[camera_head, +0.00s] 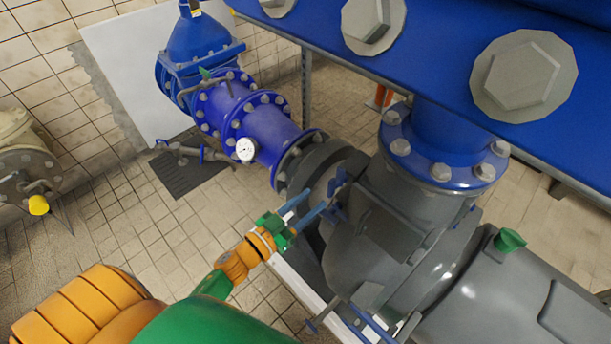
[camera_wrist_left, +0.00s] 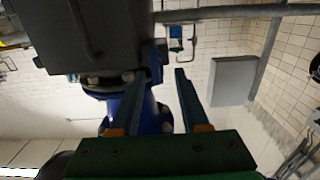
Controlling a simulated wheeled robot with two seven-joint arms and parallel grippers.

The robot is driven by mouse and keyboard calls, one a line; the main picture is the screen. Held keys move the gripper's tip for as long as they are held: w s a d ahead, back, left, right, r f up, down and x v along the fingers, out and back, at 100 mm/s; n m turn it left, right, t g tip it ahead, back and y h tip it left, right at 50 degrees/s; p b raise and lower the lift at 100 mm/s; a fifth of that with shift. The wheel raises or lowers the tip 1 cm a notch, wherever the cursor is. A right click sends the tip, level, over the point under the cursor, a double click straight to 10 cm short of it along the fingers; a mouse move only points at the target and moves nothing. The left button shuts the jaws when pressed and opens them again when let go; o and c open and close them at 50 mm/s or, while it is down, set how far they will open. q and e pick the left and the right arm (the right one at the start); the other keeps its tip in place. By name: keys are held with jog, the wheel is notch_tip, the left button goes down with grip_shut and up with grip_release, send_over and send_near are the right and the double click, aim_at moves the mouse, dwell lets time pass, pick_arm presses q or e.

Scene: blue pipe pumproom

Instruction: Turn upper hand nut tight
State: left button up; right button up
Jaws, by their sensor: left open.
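A blue hand nut (camera_head: 338,182) sits on the side of the grey pump housing (camera_head: 375,225), in the middle of the head view. A second blue part (camera_head: 335,213) shows just below it. My left gripper (camera_head: 316,200) is open, with its two blue fingers apart and pointing at these parts from the lower left. Nothing shows between the fingers. In the left wrist view the open left gripper (camera_wrist_left: 160,73) points up, and a small blue part (camera_wrist_left: 176,38) shows beyond the fingertips. I cannot tell which nut it is. My right gripper is not in view.
A blue flanged pipe (camera_head: 262,130) with a round gauge (camera_head: 246,149) runs behind the housing. A large blue beam (camera_head: 430,50) crosses the upper right. A green cap (camera_head: 509,240) tops the grey body at right. Tiled floor (camera_head: 150,225) is open at left.

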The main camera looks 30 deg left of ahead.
aim_at(329, 189)
pick_arm(q)
jog(key=x, duration=0.4)
jog(key=r+x, duration=0.1)
jog(key=x, duration=0.1)
jog(key=shift+w+d, duration=0.25)
jog(key=shift+d, duration=0.25)
jog(key=shift+s, duration=0.1)
grip_shut()
